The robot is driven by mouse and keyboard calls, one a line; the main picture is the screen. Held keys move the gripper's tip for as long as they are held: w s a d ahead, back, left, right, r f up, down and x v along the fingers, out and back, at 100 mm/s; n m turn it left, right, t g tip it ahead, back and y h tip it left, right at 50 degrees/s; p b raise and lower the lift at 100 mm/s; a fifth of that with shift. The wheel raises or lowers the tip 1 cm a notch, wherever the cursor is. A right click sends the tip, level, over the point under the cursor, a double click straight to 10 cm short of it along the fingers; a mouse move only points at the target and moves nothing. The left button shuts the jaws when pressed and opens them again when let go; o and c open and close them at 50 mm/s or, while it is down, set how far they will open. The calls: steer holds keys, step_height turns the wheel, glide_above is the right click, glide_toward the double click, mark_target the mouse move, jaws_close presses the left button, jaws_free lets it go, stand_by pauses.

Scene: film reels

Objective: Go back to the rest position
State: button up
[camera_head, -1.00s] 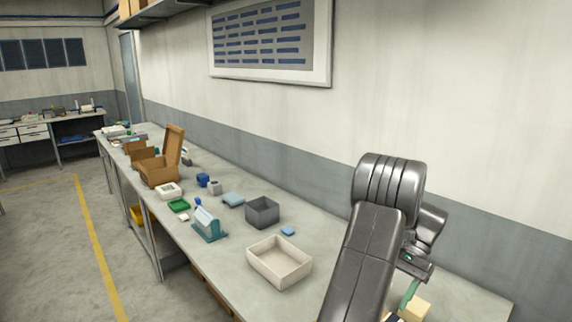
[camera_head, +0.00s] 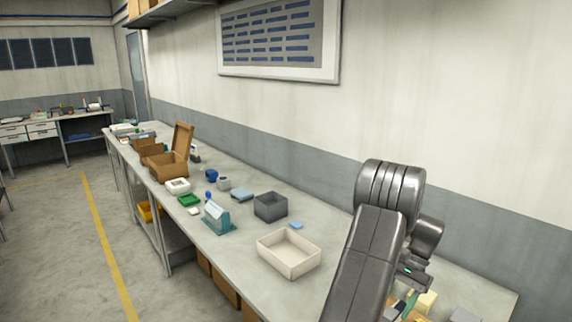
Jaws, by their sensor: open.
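My arm rises at the right of the head view, in front of the workbench (camera_head: 221,234). My gripper (camera_head: 408,303) shows only in part at the arm's lower end, near the bottom edge. Its fingers are mostly hidden behind the arm link. It is over the right end of the bench, beside a pale yellow block (camera_head: 424,303). I see nothing clearly held in it.
A cream tray (camera_head: 262,255), a grey bin (camera_head: 271,208), a teal holder (camera_head: 216,218) and a green tray (camera_head: 189,201) stand on the bench. An open cardboard box (camera_head: 169,168) is farther back. A wall borders the bench; the floor at left is clear.

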steer(key=shift+s+a+r+t+h+b, duration=0.2)
steer(key=shift+t+h+b, duration=0.35)
steer(key=shift+b, duration=0.7)
steer(key=shift+s+a+r+t+h+b, duration=0.15)
steer(key=shift+t+h+b, duration=0.4)
steer(key=shift+b, duration=0.7)
steer(key=t+h+b, duration=0.1)
steer(key=b, duration=0.3)
steer(key=s+a+t+h+b, duration=0.1)
steer(key=h+b, duration=0.1)
steer(key=b, duration=0.2)
steer(key=shift+a+r, duration=0.1)
steer(key=shift+r, duration=0.2)
step_height(320, 180, up, 10)
steer(key=shift+p, duration=0.35)
steer(key=shift+w, duration=0.1)
